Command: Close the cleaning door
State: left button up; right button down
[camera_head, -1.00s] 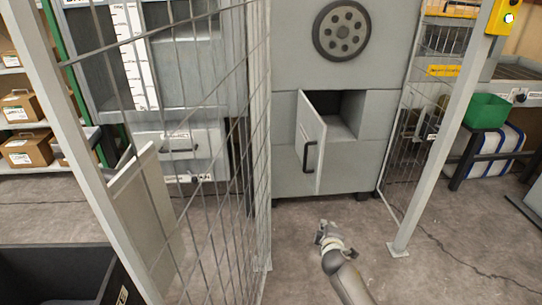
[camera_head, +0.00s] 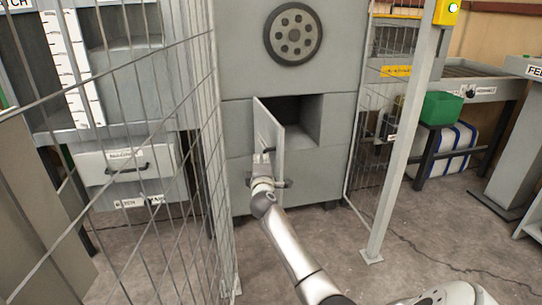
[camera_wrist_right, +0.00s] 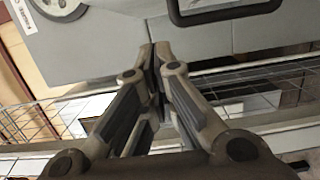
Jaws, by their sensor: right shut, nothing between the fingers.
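The cleaning door (camera_head: 266,125) is a grey hinged panel on the front of the grey machine. It stands open, swung out on its left side, and the dark opening (camera_head: 292,112) shows to its right. My right gripper (camera_head: 262,158) is at the door's lower front, overlapping it in the head view; whether it touches cannot be told there. In the right wrist view my right gripper (camera_wrist_right: 155,50) has its fingertips together with nothing between them. A black bar handle (camera_wrist_right: 225,14) shows above and right of the tips, apart from them. My left gripper is not in view.
A wire mesh fence (camera_head: 150,150) stands close on the left. A grey post (camera_head: 405,130) with a mesh panel stands right of the machine. A green box (camera_head: 441,108) sits farther right. The floor (camera_head: 330,235) between fence and post is otherwise clear.

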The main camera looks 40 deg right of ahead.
jog(key=w+d, duration=0.1)
jog(key=d, duration=0.5)
jog(key=shift+w+d+b, duration=0.15)
jog(key=shift+w+b, duration=0.2)
jog(key=shift+b, duration=0.05)
jog(key=shift+s+d, duration=0.1)
